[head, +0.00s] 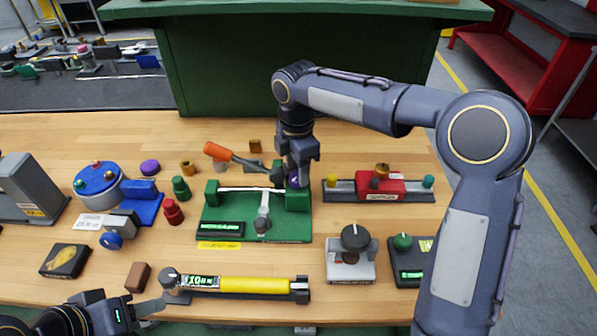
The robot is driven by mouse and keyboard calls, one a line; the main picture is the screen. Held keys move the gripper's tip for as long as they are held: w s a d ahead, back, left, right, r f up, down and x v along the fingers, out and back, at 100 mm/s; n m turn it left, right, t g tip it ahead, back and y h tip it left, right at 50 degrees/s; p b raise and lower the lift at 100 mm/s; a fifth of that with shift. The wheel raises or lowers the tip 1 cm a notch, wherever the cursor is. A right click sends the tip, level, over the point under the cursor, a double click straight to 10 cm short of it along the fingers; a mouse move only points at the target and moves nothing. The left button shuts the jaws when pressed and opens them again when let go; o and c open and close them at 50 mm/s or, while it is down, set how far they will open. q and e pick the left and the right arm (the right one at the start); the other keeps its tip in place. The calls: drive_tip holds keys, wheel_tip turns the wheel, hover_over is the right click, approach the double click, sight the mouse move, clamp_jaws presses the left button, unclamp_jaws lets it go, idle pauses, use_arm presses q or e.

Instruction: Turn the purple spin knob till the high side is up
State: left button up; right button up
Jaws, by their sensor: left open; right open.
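The green valve fixture (270,231) stands mid-table, with two posts, a light shaft between them and a small display at its front left. The purple spin knob (293,182) shows at its right post, mostly hidden by my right gripper (297,176). My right gripper points down at the knob with its jaws open; whether the fingers touch the knob cannot be seen. The knob's high side cannot be made out. My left gripper (152,307) is open and empty at the front left, near the yellow cylinder.
A yellow cylinder device (255,285) lies in front. A red block on a dark rail (381,186) and two knob boxes (351,262) (408,268) stand right. A blue device (98,182), a loose purple cap (150,167) and red and green knobs (172,211) (181,188) stand left.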

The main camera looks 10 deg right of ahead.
drive_tip(key=shift+f, duration=0.95)
drive_tip(key=c, duration=0.7)
drive_tip(key=shift+a+r+m, duration=0.1)
drive_tip(key=shift+m, duration=0.3)
drive_tip(key=m+p, duration=0.1)
drive_tip(key=m, duration=0.2)
drive_tip(key=shift+m, duration=0.4)
drive_tip(key=m+p, duration=0.1)
drive_tip(key=m, duration=0.5)
drive_tip(key=shift+w, duration=0.15)
